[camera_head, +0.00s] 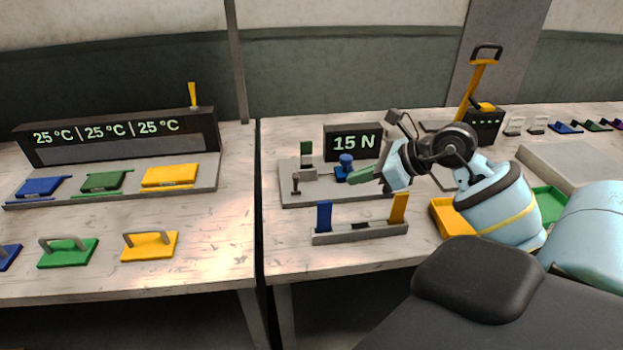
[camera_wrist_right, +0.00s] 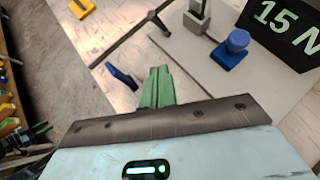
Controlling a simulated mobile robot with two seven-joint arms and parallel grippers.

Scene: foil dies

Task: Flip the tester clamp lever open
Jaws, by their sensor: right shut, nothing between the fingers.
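The tester is a grey plate (camera_head: 335,194) with a dark 15 N display (camera_head: 353,142) behind it. A blue knob on a blue base (camera_head: 346,166) stands on the plate and also shows in the wrist view (camera_wrist_right: 232,46). A small dark upright lever (camera_head: 296,185) stands at the plate's left front; I cannot tell for sure that it is the clamp lever. A grey post with a green top (camera_head: 306,152) stands behind it. My right gripper (camera_head: 358,177) has its green fingers together and empty, above the plate's right part, apart from the lever. My left gripper is out of view.
A grey rack (camera_head: 360,233) with a blue and an orange upright stands in front of the tester. A yellow tray (camera_head: 447,220) is at its right. A gap separates this table from the left one, which holds coloured handled blocks (camera_head: 150,244).

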